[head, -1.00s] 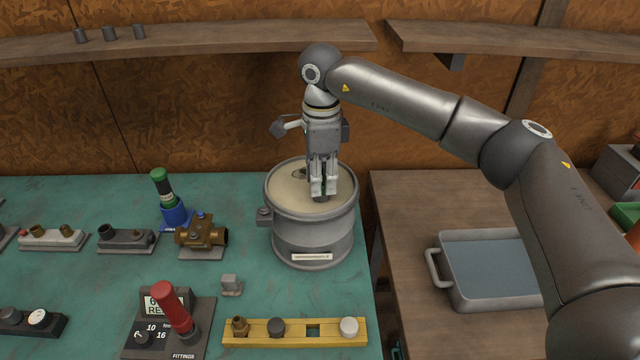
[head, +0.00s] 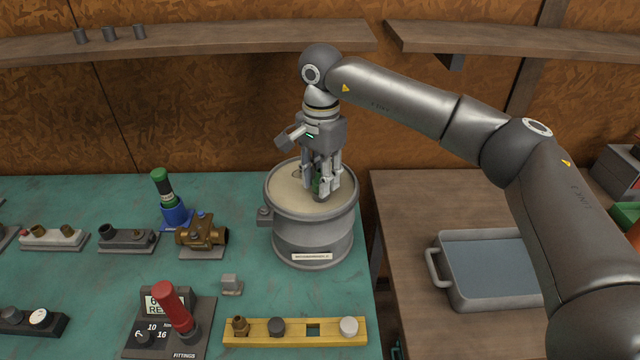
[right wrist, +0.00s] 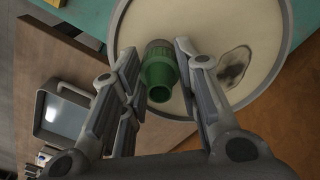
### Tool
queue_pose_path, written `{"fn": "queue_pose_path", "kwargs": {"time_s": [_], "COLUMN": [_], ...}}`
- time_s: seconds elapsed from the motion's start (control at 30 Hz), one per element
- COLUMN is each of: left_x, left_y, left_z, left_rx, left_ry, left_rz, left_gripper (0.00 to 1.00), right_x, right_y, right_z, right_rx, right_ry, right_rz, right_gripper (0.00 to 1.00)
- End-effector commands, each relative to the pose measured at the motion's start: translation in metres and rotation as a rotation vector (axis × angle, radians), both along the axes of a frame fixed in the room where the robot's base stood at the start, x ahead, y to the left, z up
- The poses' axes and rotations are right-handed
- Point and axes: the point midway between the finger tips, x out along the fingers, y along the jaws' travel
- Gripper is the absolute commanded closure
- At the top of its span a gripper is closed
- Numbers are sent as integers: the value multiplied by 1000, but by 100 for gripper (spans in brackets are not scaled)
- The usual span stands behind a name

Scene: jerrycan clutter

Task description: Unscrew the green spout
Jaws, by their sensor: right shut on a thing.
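The green spout (right wrist: 158,75) stands on top of a large grey drum (head: 312,243) with a cream lid. In the head view only a sliver of the spout (head: 317,184) shows between the fingers. My right gripper (head: 321,188) points down over the lid and is shut on the green spout. In the right wrist view its fingers (right wrist: 160,85) lie on either side of the spout, and a grey collar shows at the spout's far end. My left gripper is not in view.
A green-topped tool in a blue holder (head: 176,215) and a brass valve (head: 201,232) stand left of the drum. A grey tray (head: 485,300) sits on the right-hand table.

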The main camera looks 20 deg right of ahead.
Motion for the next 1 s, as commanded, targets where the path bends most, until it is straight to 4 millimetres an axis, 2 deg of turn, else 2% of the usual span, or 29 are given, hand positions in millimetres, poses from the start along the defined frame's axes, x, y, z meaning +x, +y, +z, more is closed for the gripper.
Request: {"fn": "queue_pose_path", "kwargs": {"time_s": [0.43, 0.8, 1.0], "left_x": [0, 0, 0], "left_y": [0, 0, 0], "left_z": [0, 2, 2], "left_rx": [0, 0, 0], "left_ry": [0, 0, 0], "left_rz": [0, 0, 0], "left_gripper": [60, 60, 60], "right_x": [0, 0, 0], "right_y": [0, 0, 0], "right_z": [0, 0, 0], "right_rx": [0, -1, -1], "right_ry": [1, 2, 2], "right_rz": [74, 450, 483], "right_gripper": [95, 95, 95]}}
